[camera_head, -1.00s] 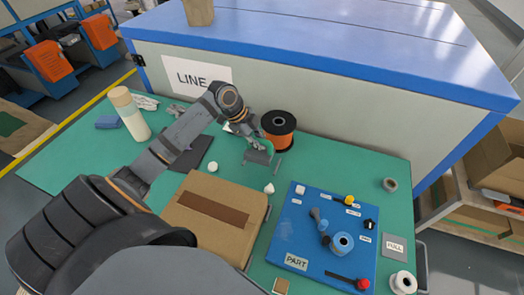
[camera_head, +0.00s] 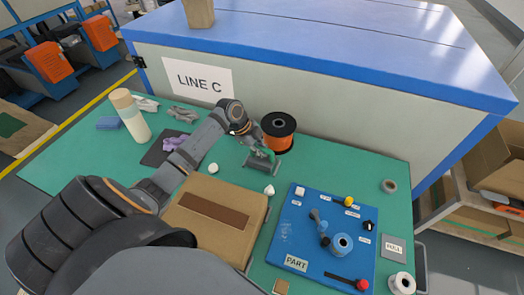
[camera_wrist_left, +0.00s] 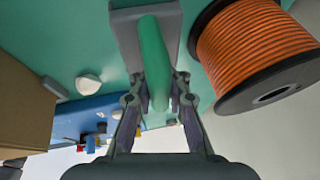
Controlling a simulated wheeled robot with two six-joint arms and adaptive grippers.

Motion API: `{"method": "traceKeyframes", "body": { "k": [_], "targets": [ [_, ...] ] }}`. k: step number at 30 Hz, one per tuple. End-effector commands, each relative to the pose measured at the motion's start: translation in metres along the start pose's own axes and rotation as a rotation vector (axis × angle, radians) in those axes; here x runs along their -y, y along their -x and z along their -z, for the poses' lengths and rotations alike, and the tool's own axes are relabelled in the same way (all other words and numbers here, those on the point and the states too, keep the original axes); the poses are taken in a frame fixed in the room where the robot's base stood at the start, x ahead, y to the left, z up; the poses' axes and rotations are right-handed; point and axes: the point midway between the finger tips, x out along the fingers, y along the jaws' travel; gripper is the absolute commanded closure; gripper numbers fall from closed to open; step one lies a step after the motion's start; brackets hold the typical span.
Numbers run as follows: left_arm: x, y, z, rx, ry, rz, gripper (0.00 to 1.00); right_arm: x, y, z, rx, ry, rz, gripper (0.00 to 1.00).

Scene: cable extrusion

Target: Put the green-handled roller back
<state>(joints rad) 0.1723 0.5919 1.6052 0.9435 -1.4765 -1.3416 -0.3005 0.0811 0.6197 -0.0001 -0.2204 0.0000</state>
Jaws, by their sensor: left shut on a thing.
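The green-handled roller shows in the left wrist view as a green handle (camera_wrist_left: 154,65) standing between my fingers, in front of a grey block or holder (camera_wrist_left: 125,22). My left gripper (camera_wrist_left: 158,92) is shut on the handle. In the head view my left gripper (camera_head: 259,152) is at the back middle of the table, left of the orange cable spool, with the green handle (camera_head: 267,154) at its fingertips and the grey holder (camera_head: 252,162) just below. The roller head is hidden, and I cannot tell whether it rests in the holder. My right gripper is not in view.
The orange spool (camera_head: 278,131) stands close right of my left gripper. A cardboard box (camera_head: 190,220) and a blue PART board (camera_head: 303,235) are in front. Small white pieces (camera_head: 269,190) lie nearby.

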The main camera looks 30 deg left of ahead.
Motion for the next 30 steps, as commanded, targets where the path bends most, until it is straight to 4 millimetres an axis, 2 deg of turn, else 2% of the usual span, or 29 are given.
{"method": "traceKeyframes", "body": {
  "k": [10, 11, 16, 17, 26, 30],
  "targets": [
    [-0.006, -0.011, -0.006, 0.003, 0.005, -0.011, 1.00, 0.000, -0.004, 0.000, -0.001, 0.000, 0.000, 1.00],
    [-0.007, -0.011, -0.007, 0.004, 0.006, -0.013, 0.85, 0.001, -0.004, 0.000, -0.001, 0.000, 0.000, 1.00],
    [-0.006, -0.011, -0.006, 0.004, 0.005, -0.012, 0.62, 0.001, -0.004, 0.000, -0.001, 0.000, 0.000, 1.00],
    [-0.006, -0.011, -0.006, 0.003, 0.005, -0.011, 0.61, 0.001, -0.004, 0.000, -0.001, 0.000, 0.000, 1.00],
    [-0.003, -0.008, -0.004, 0.002, 0.002, -0.005, 0.61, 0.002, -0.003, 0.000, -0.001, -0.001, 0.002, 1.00],
    [0.001, 0.008, 0.002, 0.004, 0.001, -0.003, 0.61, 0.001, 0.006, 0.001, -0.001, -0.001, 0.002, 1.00]
  ]
}}
